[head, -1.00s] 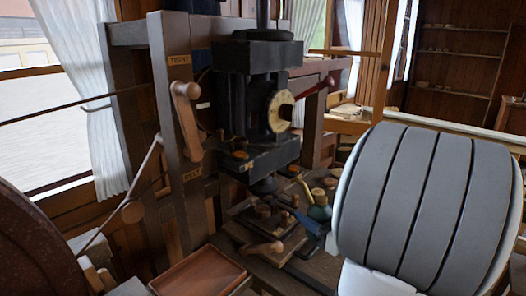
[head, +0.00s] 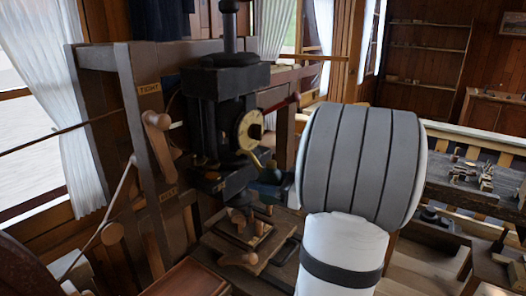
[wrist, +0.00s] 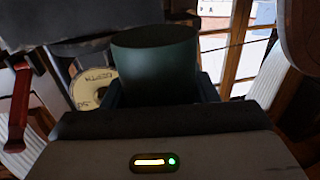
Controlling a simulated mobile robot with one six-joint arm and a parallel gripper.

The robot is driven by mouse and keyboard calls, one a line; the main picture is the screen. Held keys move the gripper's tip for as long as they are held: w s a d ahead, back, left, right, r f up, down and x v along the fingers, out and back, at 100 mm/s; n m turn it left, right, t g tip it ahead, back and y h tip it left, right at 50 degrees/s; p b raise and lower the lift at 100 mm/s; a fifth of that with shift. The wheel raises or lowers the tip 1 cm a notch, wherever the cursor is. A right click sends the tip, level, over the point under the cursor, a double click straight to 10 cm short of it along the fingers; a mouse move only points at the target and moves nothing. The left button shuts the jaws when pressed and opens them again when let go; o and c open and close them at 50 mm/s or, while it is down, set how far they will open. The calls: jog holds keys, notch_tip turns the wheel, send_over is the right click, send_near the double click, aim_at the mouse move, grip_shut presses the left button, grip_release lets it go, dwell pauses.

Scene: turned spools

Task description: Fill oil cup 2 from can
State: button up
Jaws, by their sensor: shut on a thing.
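A dark green oil can (wrist: 155,65) fills the middle of the wrist view, upright or nearly so, between the dark fingers of my gripper (wrist: 157,92). My gripper is shut on it. In the head view the can (head: 266,190) shows only partly, left of my big grey arm joint, with its yellow curved spout (head: 256,161) pointing up and left toward the machine. The black machine (head: 213,125) stands just left of the can. A small brass-coloured round part (head: 212,176) sits on its lower ledge; I cannot tell which oil cup is number 2.
A cream dial (head: 250,130) and red-handled lever (head: 285,103) project beside the spout. Another cluttered bench (head: 470,185) stands right.

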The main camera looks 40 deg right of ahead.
aim_at(254, 162)
jog(key=r, duration=0.1)
jog(key=w+r+y+p, duration=0.1)
jog(key=shift+a+r+n+g, duration=0.2)
jog(key=shift+r+n+g, duration=0.1)
jog(key=shift+n, duration=0.1)
jog(key=shift+w+a+r+n+g+h+p, duration=0.3)
jog(key=shift+w+a+r+g+h+p, duration=0.45)
jog(key=shift+g+p, duration=0.45)
jog(key=g+h+p, duration=0.2)
jog(key=g+h, duration=0.1)
jog(key=w+a+r+g+h+p, duration=0.1)
jog(key=p, duration=0.1)
jog(key=shift+a+n+g, duration=0.1)
jog(key=shift+n+g, duration=0.2)
dwell(1.2)
